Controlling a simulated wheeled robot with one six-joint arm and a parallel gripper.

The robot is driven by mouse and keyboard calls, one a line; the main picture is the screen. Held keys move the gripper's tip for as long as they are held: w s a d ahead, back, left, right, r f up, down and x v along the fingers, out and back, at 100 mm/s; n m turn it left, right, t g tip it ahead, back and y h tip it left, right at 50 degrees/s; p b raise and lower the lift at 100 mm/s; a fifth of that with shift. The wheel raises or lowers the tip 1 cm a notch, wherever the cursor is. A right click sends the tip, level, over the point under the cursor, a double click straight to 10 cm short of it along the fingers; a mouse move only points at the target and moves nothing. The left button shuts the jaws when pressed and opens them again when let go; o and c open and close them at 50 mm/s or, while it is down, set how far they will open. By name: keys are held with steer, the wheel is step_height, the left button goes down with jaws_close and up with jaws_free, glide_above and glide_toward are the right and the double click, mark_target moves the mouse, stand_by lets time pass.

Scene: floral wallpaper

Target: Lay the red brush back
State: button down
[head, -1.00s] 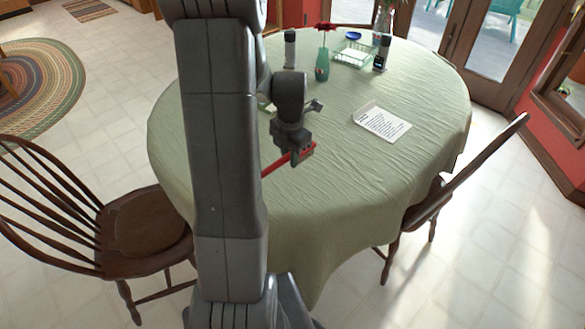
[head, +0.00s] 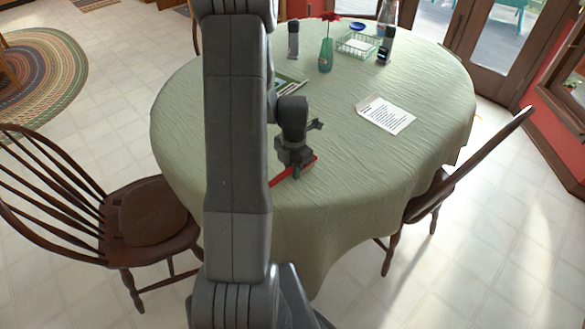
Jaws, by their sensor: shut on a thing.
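The red brush (head: 279,179) is in my gripper (head: 294,172) over the near-left part of the green-covered table (head: 370,165). My gripper is shut on the brush. The brush lies slantwise in the picture, with one end showing on each side of the jaws. The jaws hide its middle, and my arm may hide its left end. I cannot tell whether the brush touches the cloth or hangs just above it.
A green tray-like thing (head: 291,82) is partly hidden behind my arm. A white sheet (head: 386,115) lies right of my gripper. A green vase with a red flower (head: 325,55), dark upright items and a wire basket (head: 356,44) stand at the back. Chairs flank the table.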

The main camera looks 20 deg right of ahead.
steer(key=c, duration=1.3)
jaws_free()
steer(key=shift+f, duration=0.1)
step_height(320, 180, up, 12)
steer(key=shift+w+d+r, duration=0.1)
steer(key=shift+d+r, duration=0.05)
steer(key=f, duration=1.2)
steer(key=shift+a+f, duration=0.1)
steer(key=shift+a, duration=0.1)
steer(key=shift+r, duration=1.45)
